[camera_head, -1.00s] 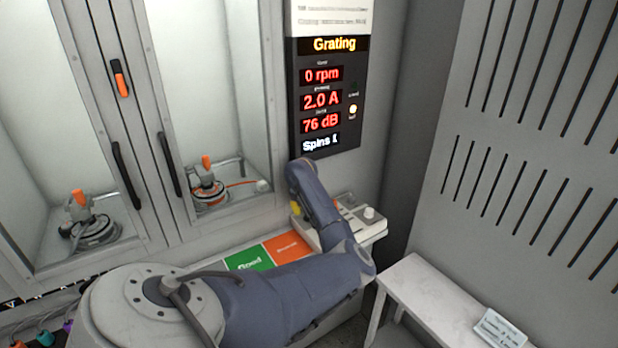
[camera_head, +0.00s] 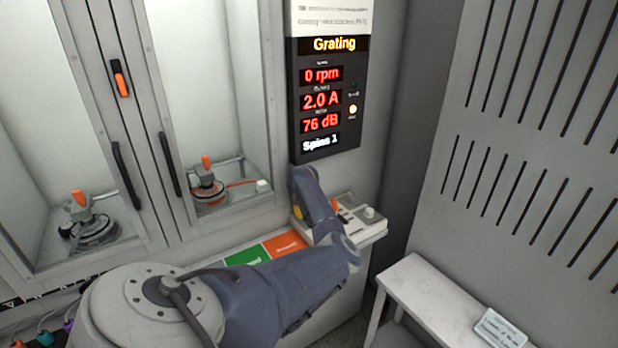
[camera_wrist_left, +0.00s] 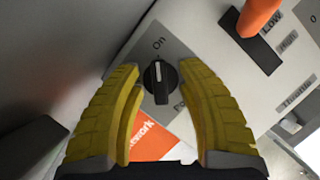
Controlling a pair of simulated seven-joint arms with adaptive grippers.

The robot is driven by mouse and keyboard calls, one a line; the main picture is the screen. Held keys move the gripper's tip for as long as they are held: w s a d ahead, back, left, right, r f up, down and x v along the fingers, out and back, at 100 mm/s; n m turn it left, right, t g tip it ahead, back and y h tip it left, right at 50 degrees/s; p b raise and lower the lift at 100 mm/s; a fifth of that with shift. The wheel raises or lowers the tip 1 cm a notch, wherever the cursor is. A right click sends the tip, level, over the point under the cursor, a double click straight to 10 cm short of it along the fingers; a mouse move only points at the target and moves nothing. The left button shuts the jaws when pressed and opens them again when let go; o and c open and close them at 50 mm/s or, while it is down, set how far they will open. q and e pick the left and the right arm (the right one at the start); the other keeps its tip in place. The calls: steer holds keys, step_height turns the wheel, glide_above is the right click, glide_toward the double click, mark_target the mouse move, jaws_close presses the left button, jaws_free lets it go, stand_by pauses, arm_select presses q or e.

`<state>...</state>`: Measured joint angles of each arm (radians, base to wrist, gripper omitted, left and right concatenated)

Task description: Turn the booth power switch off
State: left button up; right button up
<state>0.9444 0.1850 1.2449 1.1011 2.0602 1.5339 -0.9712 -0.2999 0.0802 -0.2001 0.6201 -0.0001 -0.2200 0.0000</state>
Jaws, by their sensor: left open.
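The booth power switch is a black rotary knob (camera_wrist_left: 160,82) on a grey label plate in the left wrist view. Its white mark points up toward the word "On"; a word below it is partly hidden by a finger. My left gripper (camera_wrist_left: 158,72) is open, its two yellow fingers on either side of the knob. I cannot tell whether they touch it. In the head view my left arm reaches over the control box (camera_head: 362,230), hiding the knob; only a bit of yellow finger (camera_head: 297,212) shows. My right gripper is not in view.
An orange lever (camera_wrist_left: 258,16) stands close to the right finger. A display panel (camera_head: 323,100) reading "Grating" and 0 rpm hangs above the box. Green and orange mats (camera_head: 284,245) lie left of it. A bench (camera_head: 430,290) stands at right.

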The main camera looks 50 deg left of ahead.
arm_select(q)
jaws_close()
steer(key=shift+n, duration=0.3)
steer(key=n+g, duration=0.1)
steer(key=n, duration=0.2)
steer(key=shift+y, duration=0.4)
steer(key=n, duration=0.2)
steer(key=n+g+y, duration=0.1)
steer(key=n, duration=0.1)
steer(key=shift+n+g, duration=0.3)
steer(key=n+g, duration=0.1)
steer(key=n, duration=0.3)
steer(key=shift+g, duration=0.4)
steer(key=shift+n+g+h, duration=0.3)
steer(key=shift+n+g, duration=0.2)
steer(key=shift+n, duration=1.7)
